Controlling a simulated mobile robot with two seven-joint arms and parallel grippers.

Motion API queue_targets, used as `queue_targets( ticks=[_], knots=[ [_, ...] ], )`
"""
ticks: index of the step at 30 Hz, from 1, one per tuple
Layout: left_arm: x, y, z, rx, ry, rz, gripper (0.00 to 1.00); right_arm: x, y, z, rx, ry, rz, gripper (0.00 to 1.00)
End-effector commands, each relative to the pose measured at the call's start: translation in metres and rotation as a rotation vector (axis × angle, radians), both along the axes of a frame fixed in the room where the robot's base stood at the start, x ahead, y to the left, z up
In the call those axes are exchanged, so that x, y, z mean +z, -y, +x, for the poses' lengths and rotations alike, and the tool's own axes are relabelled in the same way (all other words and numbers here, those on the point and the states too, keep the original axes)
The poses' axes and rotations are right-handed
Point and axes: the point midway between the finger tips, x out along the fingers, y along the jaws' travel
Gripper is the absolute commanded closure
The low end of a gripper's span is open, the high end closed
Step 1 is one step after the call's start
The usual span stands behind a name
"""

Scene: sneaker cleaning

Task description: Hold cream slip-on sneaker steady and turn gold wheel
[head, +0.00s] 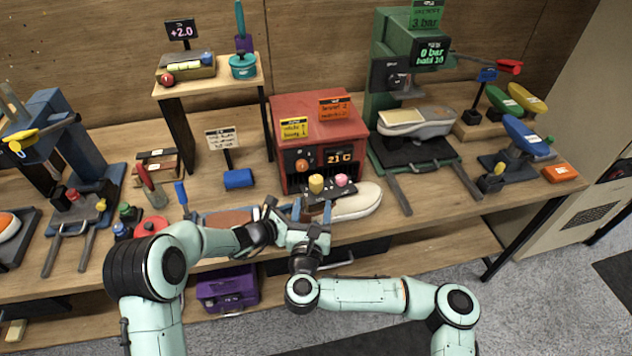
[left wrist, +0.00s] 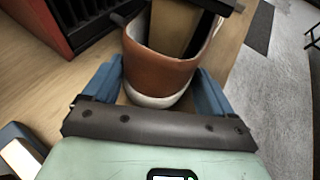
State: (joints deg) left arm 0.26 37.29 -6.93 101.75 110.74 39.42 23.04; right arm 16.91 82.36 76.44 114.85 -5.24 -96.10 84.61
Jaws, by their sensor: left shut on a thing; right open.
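The cream slip-on sneaker (head: 357,203) lies in front of the red machine (head: 318,128), toe to the right. Its brown heel (left wrist: 160,72) with a pale sole fills the middle of the left wrist view. My left gripper (head: 303,216) has its blue fingers on either side of the heel and is shut on it. The gold wheel (head: 316,183) sits on a dark bar low on the machine's front, above the sneaker, beside a pink knob (head: 341,180). My right gripper (head: 314,238) is open close to the left one; the wrists overlap and its fingertips are hard to separate.
A green press (head: 398,60) with another sneaker (head: 428,123) stands right of the machine. A blue block (head: 238,179) with a sign lies left. A raised wooden stand (head: 208,85) is behind. A purple box (head: 227,288) sits on the lower shelf.

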Motion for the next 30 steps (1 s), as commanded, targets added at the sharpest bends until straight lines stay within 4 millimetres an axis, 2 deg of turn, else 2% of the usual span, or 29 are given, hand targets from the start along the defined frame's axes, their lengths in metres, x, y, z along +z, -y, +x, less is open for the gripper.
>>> queue_targets(
  ticks=[6, 12, 18, 26, 27, 29, 30],
  knots=[
    [0.000, 0.000, 0.000, 0.000, -0.002, -0.002, 0.56, 0.000, 0.002, 0.047, -0.006, -0.001, 0.001, 0.36],
    [0.000, 0.000, 0.000, 0.000, -0.002, -0.002, 0.56, 0.000, 0.001, 0.077, -0.003, -0.001, 0.000, 0.36],
    [0.000, 0.000, 0.000, 0.001, -0.001, -0.001, 0.56, 0.000, 0.001, 0.090, -0.003, 0.000, 0.000, 0.36],
    [0.000, 0.000, 0.000, 0.001, -0.001, -0.001, 0.56, 0.000, 0.001, 0.091, -0.002, 0.000, 0.000, 0.36],
    [0.000, 0.000, 0.000, 0.001, -0.001, -0.001, 0.56, 0.000, 0.001, 0.091, -0.002, 0.000, 0.000, 0.43],
    [0.000, 0.000, 0.000, 0.001, -0.001, -0.001, 0.56, 0.000, 0.001, 0.091, -0.002, 0.000, 0.000, 0.62],
    [0.000, 0.000, 0.000, 0.001, -0.001, -0.001, 0.56, 0.000, 0.001, 0.091, -0.002, 0.000, 0.000, 0.75]
  ],
)
